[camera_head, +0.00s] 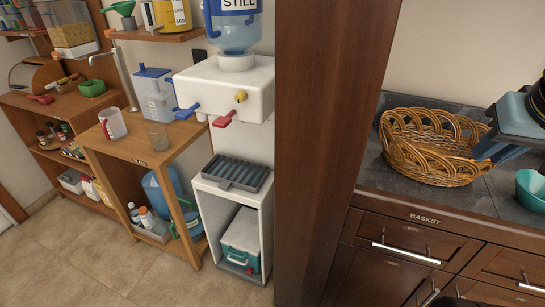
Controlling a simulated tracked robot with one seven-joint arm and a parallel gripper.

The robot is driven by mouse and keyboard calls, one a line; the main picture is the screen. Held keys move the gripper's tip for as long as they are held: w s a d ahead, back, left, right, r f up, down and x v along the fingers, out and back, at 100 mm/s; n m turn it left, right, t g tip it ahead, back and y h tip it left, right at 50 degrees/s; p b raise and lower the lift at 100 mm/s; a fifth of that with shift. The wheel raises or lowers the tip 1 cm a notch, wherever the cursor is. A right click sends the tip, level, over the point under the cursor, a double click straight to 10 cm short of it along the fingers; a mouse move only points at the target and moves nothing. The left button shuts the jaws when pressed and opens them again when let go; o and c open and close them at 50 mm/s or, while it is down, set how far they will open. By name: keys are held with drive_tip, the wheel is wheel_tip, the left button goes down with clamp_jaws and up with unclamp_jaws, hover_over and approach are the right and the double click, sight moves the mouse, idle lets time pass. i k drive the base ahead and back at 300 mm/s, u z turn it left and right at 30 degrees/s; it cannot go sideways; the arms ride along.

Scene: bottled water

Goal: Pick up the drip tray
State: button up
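The drip tray (236,173) is a dark grey, rectangular, ridged tray. It lies flat on top of a small white stand (203,187), below the white water dispenser (226,88). A gap separates the tray from the dispenser's taps, and nothing stands on the tray. My gripper cannot be made out in this view. A blue-grey and black part at the right edge may belong to my arm, but I cannot tell.
A wooden shelf unit (145,150) with a jug and cups stands left of the white stand. A tall brown panel (322,140) separates it from a counter with a wicker basket (433,147). The tiled floor (70,262) in front is clear.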

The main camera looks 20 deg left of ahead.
sight(227, 171)
drive_tip(key=z, duration=0.45)
drive_tip(key=k, duration=1.75)
drive_tip(key=u, duration=0.9)
drive_tip(key=i, duration=1.25)
